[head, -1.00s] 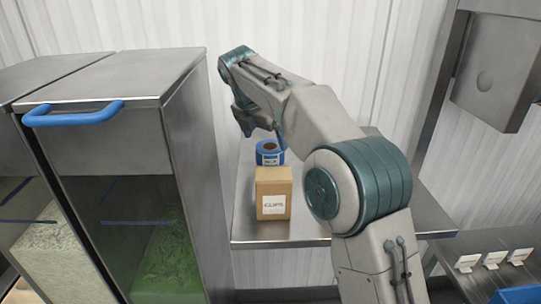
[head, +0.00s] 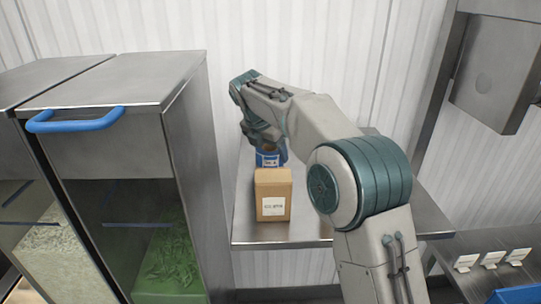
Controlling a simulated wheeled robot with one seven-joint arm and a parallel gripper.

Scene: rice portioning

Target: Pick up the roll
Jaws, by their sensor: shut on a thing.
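The roll (head: 268,160) is blue with a white label on its side. It is behind and above the cardboard box in the head view, and I cannot tell whether it rests on the box or on something behind it. My gripper (head: 264,146) has come down over the roll from above and is shut on it. The gripper and wrist hide the roll's top and its brown core. The fingertips are mostly hidden.
The cardboard box (head: 273,203) with a white label stands on a steel table (head: 315,232). A tall steel bin with a blue handle (head: 75,121) and green contents is close on the left. A white ribbed wall is behind. A steel unit (head: 493,75) hangs at right.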

